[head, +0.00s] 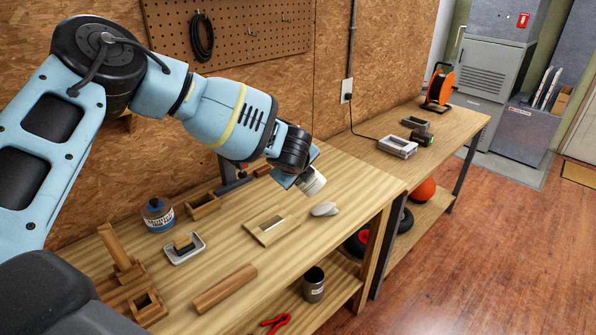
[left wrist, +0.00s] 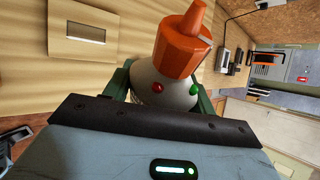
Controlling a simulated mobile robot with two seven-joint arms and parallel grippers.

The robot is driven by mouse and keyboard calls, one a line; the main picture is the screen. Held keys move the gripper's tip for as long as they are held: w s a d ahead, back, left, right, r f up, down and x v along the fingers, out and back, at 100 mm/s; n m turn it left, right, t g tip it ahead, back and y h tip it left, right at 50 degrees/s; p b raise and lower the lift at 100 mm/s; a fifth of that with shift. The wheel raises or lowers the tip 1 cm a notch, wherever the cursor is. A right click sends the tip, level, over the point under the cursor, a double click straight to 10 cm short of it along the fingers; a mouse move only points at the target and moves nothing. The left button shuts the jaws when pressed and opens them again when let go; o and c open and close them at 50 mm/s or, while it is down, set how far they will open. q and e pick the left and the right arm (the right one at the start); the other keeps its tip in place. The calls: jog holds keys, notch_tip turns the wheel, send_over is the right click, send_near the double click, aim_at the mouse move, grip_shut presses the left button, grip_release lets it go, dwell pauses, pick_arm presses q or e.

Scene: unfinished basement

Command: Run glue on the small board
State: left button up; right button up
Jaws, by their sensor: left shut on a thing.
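My left gripper (head: 297,180) is shut on a white glue bottle (head: 313,182) and holds it above the workbench. In the left wrist view the white bottle (left wrist: 150,82) sits between the fingers, with its orange nozzle (left wrist: 180,45) pointing away from the palm. The nozzle is hidden in the head view. My right gripper is out of view.
A grey rounded object (head: 324,209) lies right of the board. A wooden bar (head: 225,288) lies in front. A can (head: 314,284) stands lower, past the bench edge.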

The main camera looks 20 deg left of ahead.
pick_arm(q)
jog(key=shift+r+y, duration=0.1)
jog(key=shift+y, duration=0.2)
jog(key=m+y, duration=0.2)
jog(key=y, duration=0.2)
jog(key=shift+d+m, duration=0.1)
jog(key=shift+m, duration=0.3)
jog(key=m+y, duration=0.1)
jog(key=y, duration=0.1)
jog(key=shift+y, duration=0.4)
jog(key=shift+s, duration=0.1)
jog(key=s+d+r+m+t+h, duration=0.2)
jog(key=s+d+r+m+h, duration=0.1)
jog(key=s, duration=0.5)
jog(key=s+d+r+m+t+h, duration=0.2)
jog(key=s+d+r+m+h, duration=0.1)
jog(key=s, duration=0.5)
jog(key=shift+s+r+m, duration=0.3)
jog(key=shift+r+m, duration=0.2)
jog(key=shift+r, duration=0.1)
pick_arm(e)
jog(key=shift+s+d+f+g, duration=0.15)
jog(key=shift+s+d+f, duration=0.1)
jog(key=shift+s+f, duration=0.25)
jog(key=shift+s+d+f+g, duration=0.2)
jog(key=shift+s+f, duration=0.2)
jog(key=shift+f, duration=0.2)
